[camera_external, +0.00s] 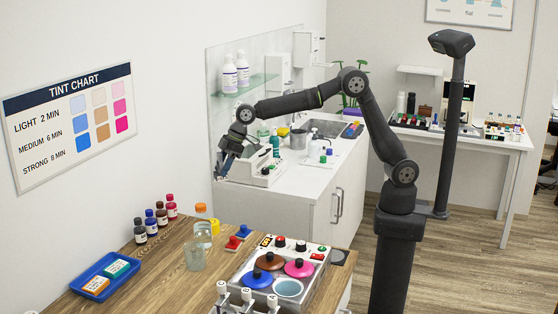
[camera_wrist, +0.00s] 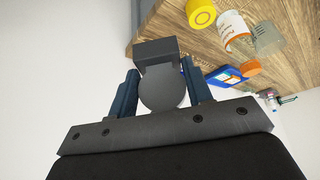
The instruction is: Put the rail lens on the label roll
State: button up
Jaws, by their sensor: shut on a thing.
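The rail lens (camera_wrist: 160,88), a dark grey round disc with a rectangular block at its far end, sits between the two blue fingers of my gripper (camera_wrist: 160,92) in the wrist view. The gripper is shut on it. In the external view my gripper (camera_external: 224,166) hangs at the left edge of the white counter, high and well beyond the wooden table; the lens cannot be made out there. A yellow roll, which looks like the label roll (camera_external: 215,227), is on the wooden table, partly hidden by a bottle. It also shows at the top of the wrist view (camera_wrist: 201,14), apart from the lens.
On the wooden table (camera_external: 160,262) are a clear bottle (camera_external: 195,257), a blue tray (camera_external: 105,276) with small boxes, several small dark bottles (camera_external: 162,215), and a pot warmer (camera_external: 270,275). A white device (camera_external: 258,170) stands on the counter close to my gripper.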

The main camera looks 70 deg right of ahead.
jog(key=a+f, duration=0.2)
jog(key=a, duration=0.1)
jog(key=s+a+f, duration=0.1)
jog(key=a+f, duration=0.1)
jog(key=a, duration=0.2)
jog(key=a+f, duration=0.3)
jog(key=a, duration=0.1)
jog(key=shift+s+a+f, duration=0.1)
jog(key=shift+s+a, duration=0.05)
jog(key=shift+s, duration=0.1)
jog(key=shift+a+f, duration=0.15)
jog(key=shift+f, duration=1.9)
jog(key=shift+f, duration=0.15)
jog(key=o, duration=1.1)
jog(key=shift+c, duration=0.2)
jog(key=shift+r, duration=0.2)
jog(key=v, duration=1.2)
